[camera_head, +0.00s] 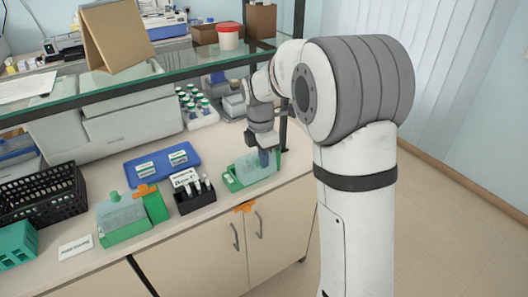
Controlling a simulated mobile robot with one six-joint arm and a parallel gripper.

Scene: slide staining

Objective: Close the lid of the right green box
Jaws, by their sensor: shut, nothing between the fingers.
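The right green box (231,184) sits near the front edge of the counter, with a pale grey-green sheet or insert on top. An orange piece (245,207) shows in front of it at the counter edge. My gripper (265,160) points down at the right part of this box, its fingers shut and empty. I cannot tell whether the fingertips touch the box, and the arm partly covers this area. The position of the box's lid is unclear at this size. Another green box (124,234) with an orange piece (147,190) stands further left.
A black rack with white-capped tubes (195,200) stands between the two green boxes. A blue tray (162,160) lies behind. A black basket (42,196) and a green rack (17,245) are at the left. A glass shelf (130,85) spans above the counter.

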